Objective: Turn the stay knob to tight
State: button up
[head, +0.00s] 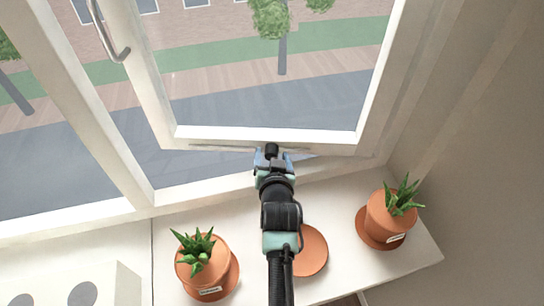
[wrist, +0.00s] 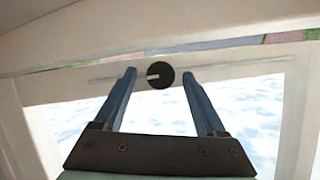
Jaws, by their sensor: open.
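The stay knob (wrist: 160,75) is a round black disc with a pale pointer mark towards its left side. It sits on a thin grey stay bar (wrist: 236,69) along the white frame in the wrist view. My gripper (wrist: 159,72) is open, with one blue finger left of the knob and one right, a gap showing on each side. I cannot tell how deep the fingertips reach. In the head view my gripper (head: 271,156) is at the lower edge of the open window sash (head: 262,133); my arm covers most of the knob's surroundings there.
A white sill (head: 330,190) runs below the window. Potted plants stand on it left (head: 203,262) and right (head: 388,219) of my arm, and an orange round dish (head: 311,252) lies partly behind the arm. A metal window handle (head: 108,35) is at upper left.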

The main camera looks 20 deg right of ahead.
grip_shut()
dwell(0.4)
jog(key=shift+f, duration=0.1)
jog(key=m+b, duration=0.1)
jog(key=y+b, duration=0.1)
jog(key=shift+d+f+m+b, duration=0.1)
jog(key=shift+f+m+b, duration=0.1)
jog(key=shift+m+b, duration=0.2)
jog(key=shift+m+t+y+b, duration=0.5)
jog(key=shift+m+b, duration=0.1)
jog(key=shift+b, duration=0.35)
jog(key=shift+m+y+b, duration=0.3)
jog(key=shift+m+b, duration=0.2)
jog(key=shift+b, duration=0.1)
jog(key=shift+r, duration=0.15)
